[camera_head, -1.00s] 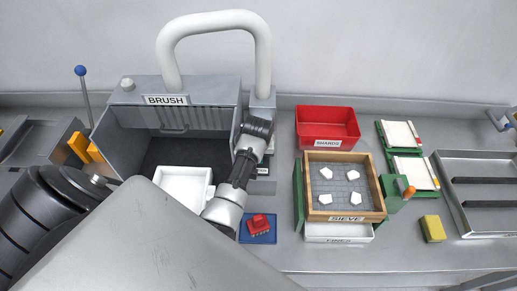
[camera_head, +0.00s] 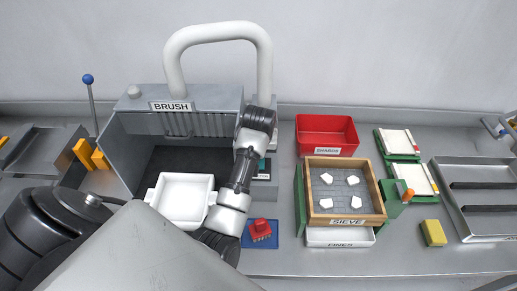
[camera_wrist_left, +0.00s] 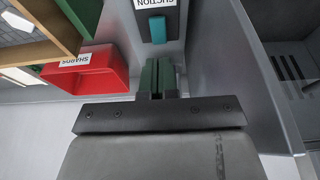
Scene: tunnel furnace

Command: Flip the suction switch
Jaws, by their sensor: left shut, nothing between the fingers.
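The suction switch is a small teal rocker (camera_wrist_left: 157,29) on a dark panel below a white SUCTION label (camera_wrist_left: 154,3) in the left wrist view. In the head view its teal piece (camera_head: 261,165) shows just right of my left arm, beside the brush box. My left gripper (camera_wrist_left: 160,66) is shut and empty. Its green fingertips point at the switch from just below it in the wrist picture, with a gap visible between them. In the head view my left arm hides the fingers. My right gripper is not in view.
The grey brush box (camera_head: 190,97) with a white pipe (camera_head: 263,65) stands to the left of the switch. A white tray (camera_head: 163,205), a blue mat (camera_head: 248,238) with a red brush (camera_head: 260,229), a red sharps bin (camera_head: 326,150) and a wooden sieve (camera_head: 346,219) are nearby.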

